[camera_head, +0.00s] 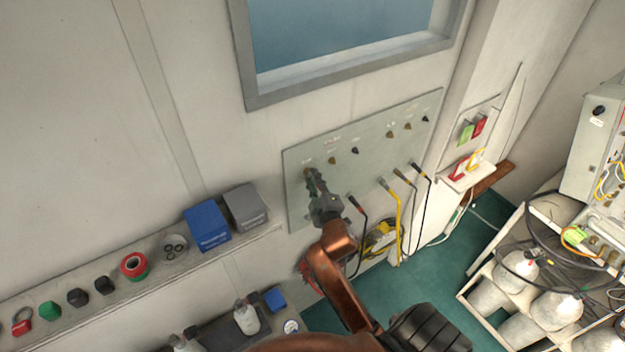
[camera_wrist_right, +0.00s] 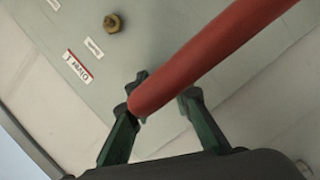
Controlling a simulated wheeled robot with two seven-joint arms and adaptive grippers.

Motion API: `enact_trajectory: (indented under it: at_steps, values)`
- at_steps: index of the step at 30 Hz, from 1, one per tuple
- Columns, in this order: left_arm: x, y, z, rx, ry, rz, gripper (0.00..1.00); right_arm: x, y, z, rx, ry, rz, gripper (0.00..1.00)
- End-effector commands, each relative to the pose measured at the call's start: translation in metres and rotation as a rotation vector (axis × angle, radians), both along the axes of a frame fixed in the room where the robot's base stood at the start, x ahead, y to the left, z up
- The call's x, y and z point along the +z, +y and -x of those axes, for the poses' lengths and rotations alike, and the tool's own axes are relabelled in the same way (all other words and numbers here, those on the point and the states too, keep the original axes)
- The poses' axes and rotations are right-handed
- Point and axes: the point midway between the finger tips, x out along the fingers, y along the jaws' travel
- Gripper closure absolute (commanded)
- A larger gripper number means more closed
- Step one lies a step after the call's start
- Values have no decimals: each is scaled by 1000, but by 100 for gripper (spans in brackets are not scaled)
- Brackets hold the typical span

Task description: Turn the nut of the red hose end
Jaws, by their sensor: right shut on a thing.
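My right gripper (camera_head: 311,180) is at the upper left of the grey panel (camera_head: 372,150), close to its face. In the right wrist view the red hose (camera_wrist_right: 215,55) runs from the upper right down between the green and black fingers of the gripper (camera_wrist_right: 163,94). The gripper is shut on the red hose end. The hose and fingers hide the nut and where it meets the panel. A brass fitting (camera_wrist_right: 112,23) stands bare on the panel, apart from the fingers, near a label reading DIVER 1 (camera_wrist_right: 77,65). My left gripper is not in view.
A yellow hose (camera_head: 397,215) and several black ones hang at the panel's lower right. A shelf (camera_head: 120,290) at left carries a blue box (camera_head: 207,226), a grey box (camera_head: 246,206) and small parts. A rack (camera_head: 480,283) with cylinders stands at right.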

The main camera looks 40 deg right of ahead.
Motion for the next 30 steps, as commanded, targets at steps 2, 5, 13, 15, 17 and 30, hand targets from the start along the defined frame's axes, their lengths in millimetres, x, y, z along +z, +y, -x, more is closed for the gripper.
enact_trajectory:
  at_steps: [2,5,13,15,17,30]
  values:
    - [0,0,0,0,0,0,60,-4,-1,1,-3,7,-12,100]
    - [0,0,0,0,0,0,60,-4,-1,1,-3,8,-16,100]
    - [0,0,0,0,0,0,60,-5,-1,1,-4,9,-17,100]
    - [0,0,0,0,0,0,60,-5,-1,1,-4,9,-17,78]
    - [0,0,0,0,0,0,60,-5,-1,1,-3,9,-16,74]
    - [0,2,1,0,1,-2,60,-2,1,0,1,2,-13,63]
